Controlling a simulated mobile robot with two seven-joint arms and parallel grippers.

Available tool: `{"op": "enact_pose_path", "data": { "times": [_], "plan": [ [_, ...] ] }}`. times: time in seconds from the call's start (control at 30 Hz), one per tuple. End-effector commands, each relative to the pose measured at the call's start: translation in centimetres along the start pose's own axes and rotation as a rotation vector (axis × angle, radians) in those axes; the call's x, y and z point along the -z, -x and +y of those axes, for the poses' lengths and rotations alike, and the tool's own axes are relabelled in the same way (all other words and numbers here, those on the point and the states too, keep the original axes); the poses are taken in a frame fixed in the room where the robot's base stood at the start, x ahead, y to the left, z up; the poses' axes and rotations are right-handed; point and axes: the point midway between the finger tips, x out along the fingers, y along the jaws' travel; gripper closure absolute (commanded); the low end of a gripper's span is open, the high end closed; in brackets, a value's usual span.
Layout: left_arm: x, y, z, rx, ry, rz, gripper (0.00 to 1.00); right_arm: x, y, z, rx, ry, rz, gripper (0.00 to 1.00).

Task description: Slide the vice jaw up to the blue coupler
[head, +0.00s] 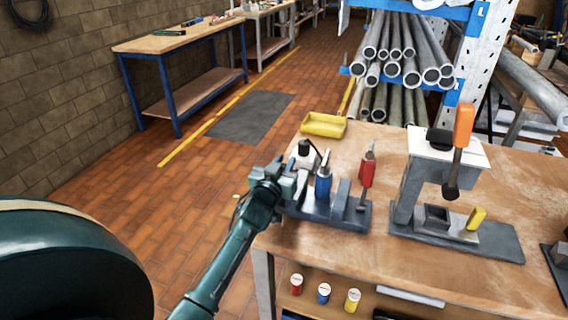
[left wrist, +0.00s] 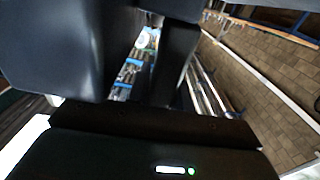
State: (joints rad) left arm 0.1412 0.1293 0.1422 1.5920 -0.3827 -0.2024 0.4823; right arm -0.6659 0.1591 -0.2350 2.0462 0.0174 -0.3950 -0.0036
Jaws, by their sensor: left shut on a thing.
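The blue coupler (head: 323,187) stands upright on the grey vice base (head: 350,221) at the left end of the workbench. A grey fixed block stands just right of it. My left gripper (head: 287,182) is at the left end of the vice, left of the coupler, and shut on the vice jaw (head: 301,182), which is mostly hidden by the fingers. Whether the jaw touches the coupler I cannot tell. In the left wrist view the dark gripper parts (left wrist: 150,60) fill most of the picture and hide the jaw. My right gripper is not in view.
A red-handled part (head: 367,168) stands at the vice's right end. A grey press with an orange handle (head: 463,127) stands further right. A yellow tray (head: 323,125) lies behind. Red, blue and yellow cylinders sit on the shelf below. Bare benchtop lies between vice and press.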

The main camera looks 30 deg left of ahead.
Motion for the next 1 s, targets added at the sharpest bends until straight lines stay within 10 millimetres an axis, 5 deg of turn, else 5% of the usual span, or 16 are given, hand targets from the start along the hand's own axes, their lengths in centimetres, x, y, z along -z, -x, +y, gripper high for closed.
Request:
{"op": "enact_pose_path", "data": {
  "times": [0.17, 0.5, 0.8, 0.83, 1.0],
  "plan": [
    [-0.1, 0.0, 0.4, -0.001, 0.003, 0.000, 0.96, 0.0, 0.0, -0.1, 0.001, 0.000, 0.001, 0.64],
    [-0.1, 0.0, 5.0, 0.000, 0.005, -0.001, 0.96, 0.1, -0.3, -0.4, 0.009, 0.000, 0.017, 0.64],
    [-0.1, 0.0, 5.4, -0.004, 0.002, -0.001, 0.96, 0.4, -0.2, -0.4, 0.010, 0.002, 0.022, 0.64],
    [-0.1, 0.0, 5.4, -0.005, 0.002, -0.001, 0.77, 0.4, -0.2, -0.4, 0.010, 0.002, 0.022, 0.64],
    [-0.1, 0.0, 5.4, -0.004, 0.002, -0.001, 0.64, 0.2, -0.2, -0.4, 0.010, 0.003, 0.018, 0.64]
  ]
}}
